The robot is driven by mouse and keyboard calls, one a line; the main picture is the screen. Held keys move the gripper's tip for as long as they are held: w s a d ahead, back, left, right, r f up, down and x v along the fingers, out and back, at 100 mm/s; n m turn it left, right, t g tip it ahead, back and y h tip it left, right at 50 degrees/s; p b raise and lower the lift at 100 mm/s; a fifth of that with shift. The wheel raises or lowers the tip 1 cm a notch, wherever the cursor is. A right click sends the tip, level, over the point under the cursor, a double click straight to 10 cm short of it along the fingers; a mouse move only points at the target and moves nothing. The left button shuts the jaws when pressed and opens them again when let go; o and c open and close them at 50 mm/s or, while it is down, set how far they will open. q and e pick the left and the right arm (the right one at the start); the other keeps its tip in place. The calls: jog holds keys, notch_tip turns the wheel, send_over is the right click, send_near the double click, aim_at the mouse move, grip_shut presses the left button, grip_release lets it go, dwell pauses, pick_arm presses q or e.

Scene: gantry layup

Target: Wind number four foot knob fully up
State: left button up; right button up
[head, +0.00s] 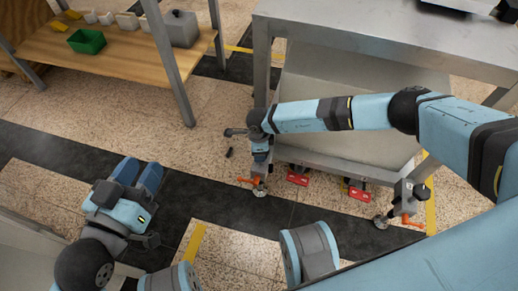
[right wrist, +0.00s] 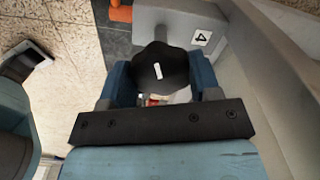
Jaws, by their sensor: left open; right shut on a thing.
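The number four foot knob (right wrist: 160,70) is a black lobed knob with a white mark on its face, seen in the right wrist view. A label (right wrist: 201,39) with the number 4 is on the grey foot housing beside it. My right gripper (right wrist: 161,84) is shut on the knob, with one blue finger on each side. In the head view my right gripper (head: 260,148) is low at the table's near left leg and hides the knob. My left gripper (head: 138,175) is open and empty, above the floor at the left.
A steel table (head: 350,35) stands above a lower shelf. Another foot with a black knob (head: 421,190) and orange lever (head: 405,212) is at the right. Red parts (head: 298,177) lie under the lower rail. A wooden bench (head: 130,60) with a green bin (head: 87,41) is at upper left.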

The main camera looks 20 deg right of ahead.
jog(key=o, duration=0.8)
pick_arm(q)
jog(key=shift+s+f, duration=0.2)
jog(key=shift+f, duration=0.15)
pick_arm(e)
jog(key=shift+o, duration=0.7)
pick_arm(q)
jog(key=shift+d+r, duration=0.1)
pick_arm(e)
jog(key=shift+r, duration=0.1)
pick_arm(q)
notch_tip(320, 180, up, 6)
jog(key=n+t+p, duration=0.1)
jog(key=t+p, duration=0.1)
jog(key=p, duration=0.3)
jog(key=shift+s+r+n, duration=0.2)
jog(key=shift+r+n, duration=0.05)
jog(key=shift+n, duration=0.05)
pick_arm(e)
notch_tip(320, 180, up, 14)
jog(key=shift+f, duration=0.2)
